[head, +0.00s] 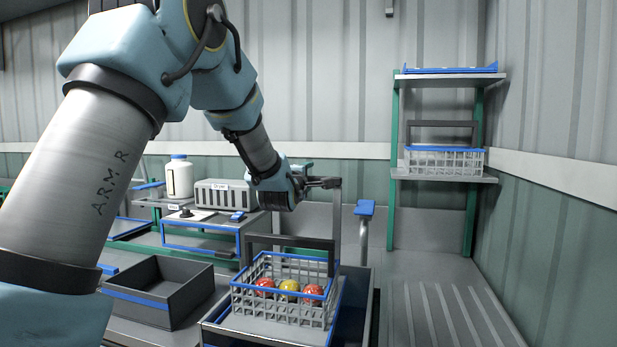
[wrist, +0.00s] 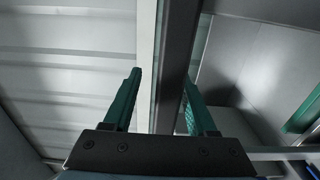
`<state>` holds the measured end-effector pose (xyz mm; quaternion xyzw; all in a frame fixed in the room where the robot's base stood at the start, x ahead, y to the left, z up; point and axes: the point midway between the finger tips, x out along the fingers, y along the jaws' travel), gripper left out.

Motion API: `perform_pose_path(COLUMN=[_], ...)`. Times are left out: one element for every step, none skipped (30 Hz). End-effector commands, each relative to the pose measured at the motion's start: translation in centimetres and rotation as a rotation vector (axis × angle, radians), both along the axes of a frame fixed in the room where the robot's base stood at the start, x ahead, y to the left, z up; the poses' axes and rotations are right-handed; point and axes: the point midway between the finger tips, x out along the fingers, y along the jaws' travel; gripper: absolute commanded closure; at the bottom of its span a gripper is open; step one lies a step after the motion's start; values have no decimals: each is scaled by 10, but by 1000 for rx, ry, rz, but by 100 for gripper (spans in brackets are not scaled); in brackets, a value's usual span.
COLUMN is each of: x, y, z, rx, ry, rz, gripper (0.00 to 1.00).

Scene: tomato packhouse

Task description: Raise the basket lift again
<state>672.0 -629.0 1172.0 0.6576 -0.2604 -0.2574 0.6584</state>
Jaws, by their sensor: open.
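A white wire basket with blue trim (head: 238,300) stands upright on the low platform of the basket lift (head: 225,325). It holds red and yellow tomatoes (head: 289,287), and its dark handle (head: 262,240) stands up. A grey upright post (head: 337,225) rises behind the basket. My gripper (head: 325,183) is open near the top of this post, above the basket. In the wrist view my gripper (wrist: 162,78) shows two green fingers apart, with a dark bar (wrist: 178,50) running between them in the picture. I cannot tell whether they touch it.
A blue-topped post (head: 364,209) stands just right of the lift. A dark open crate (head: 185,310) is at left, before a bench with a grey dryer (head: 212,196) and a white jug (head: 179,178). A green-legged shelf (head: 440,178) holds another basket (head: 445,160) at right.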

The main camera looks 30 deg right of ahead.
Motion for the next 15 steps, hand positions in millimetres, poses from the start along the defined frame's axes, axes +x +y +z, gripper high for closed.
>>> perform_pose_path(x=[-1, -1, -3, -5, -7, -11, -14, -18, -24, -29, -33, -39, -44, -48, -53], y=[0, 1, 3, 4, 7, 11, 14, 17, 22, 27, 31, 37, 41, 45, 50], z=[-1, -1, -2, -2, -2, -2, -3, -3, -4, -3, -4, -3, -4, -3, -3], rx=[1, 1, 1, 0, 0, 0, -1, -1, 0, 0, 0, -1, 0, -1, -1], ry=[1, 1, 1, 1, 1, 1, 1, 1, 0, 0, 0, -1, 0, -1, -1], rz=[0, 0, 0, 0, 0, 1, 1, 0, 0, 0, 0, 0, 0, 1, 1], gripper=[43, 43, 43, 43, 43, 43, 43, 43, 43, 43, 43, 43, 43, 43, 43])
